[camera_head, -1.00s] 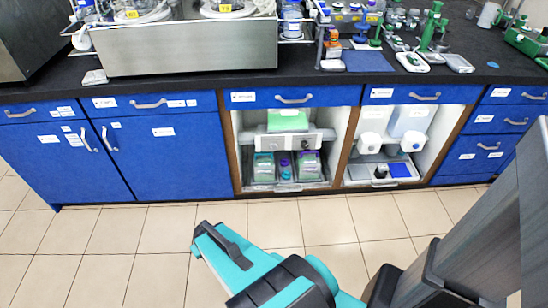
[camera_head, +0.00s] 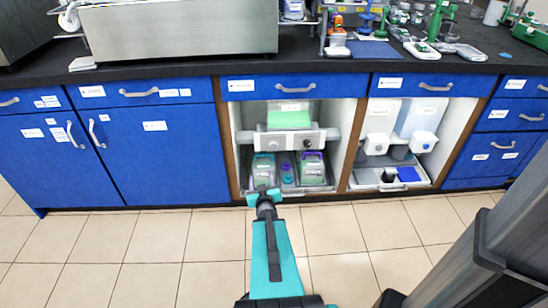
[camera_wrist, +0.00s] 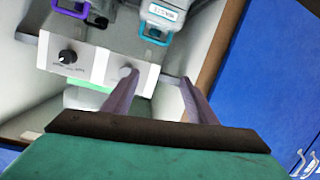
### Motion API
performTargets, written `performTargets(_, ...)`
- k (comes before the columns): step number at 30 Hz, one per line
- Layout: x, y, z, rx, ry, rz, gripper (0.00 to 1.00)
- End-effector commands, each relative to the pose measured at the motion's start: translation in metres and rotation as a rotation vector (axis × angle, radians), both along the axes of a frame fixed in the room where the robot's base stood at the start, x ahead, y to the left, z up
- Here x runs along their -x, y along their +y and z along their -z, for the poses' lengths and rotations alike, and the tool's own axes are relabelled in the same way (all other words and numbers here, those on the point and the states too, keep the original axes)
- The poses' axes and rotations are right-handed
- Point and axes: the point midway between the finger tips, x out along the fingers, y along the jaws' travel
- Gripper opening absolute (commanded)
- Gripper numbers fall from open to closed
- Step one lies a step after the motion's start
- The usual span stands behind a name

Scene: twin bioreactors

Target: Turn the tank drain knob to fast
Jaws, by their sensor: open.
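A pale grey control box (camera_head: 290,141) with knobs sits inside the open middle cabinet. In the wrist view, which is upside down, its front (camera_wrist: 98,62) shows a black knob (camera_wrist: 67,57) and a light grey knob (camera_wrist: 126,73). The labels are too small to read, so I cannot tell which is the tank drain knob. My gripper (camera_head: 265,194) is in front of the cabinet's lower part, below the box. In the wrist view my gripper (camera_wrist: 158,78) is open and empty. The light grey knob appears by one fingertip; contact is unclear.
Bottles with teal (camera_head: 264,170) and purple (camera_head: 312,170) handles stand in a tray below the box. A green-lidded container (camera_head: 289,117) stands above it. Wooden cabinet sides (camera_head: 229,150) border the opening. The right cabinet holds two white pump-like units (camera_head: 423,141). The tiled floor (camera_head: 170,240) is clear.

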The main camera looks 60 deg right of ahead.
Motion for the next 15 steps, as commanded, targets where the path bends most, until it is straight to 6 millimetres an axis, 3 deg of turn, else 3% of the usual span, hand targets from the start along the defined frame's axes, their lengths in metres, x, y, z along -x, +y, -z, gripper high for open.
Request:
performTargets(3,0.023,-0.026,-0.011,0.087,-0.056,0.039,0.53)
performTargets(6,0.036,-0.038,-0.022,0.136,-0.087,0.058,0.53)
performTargets(15,0.046,-0.045,-0.033,0.173,-0.109,0.071,0.53)
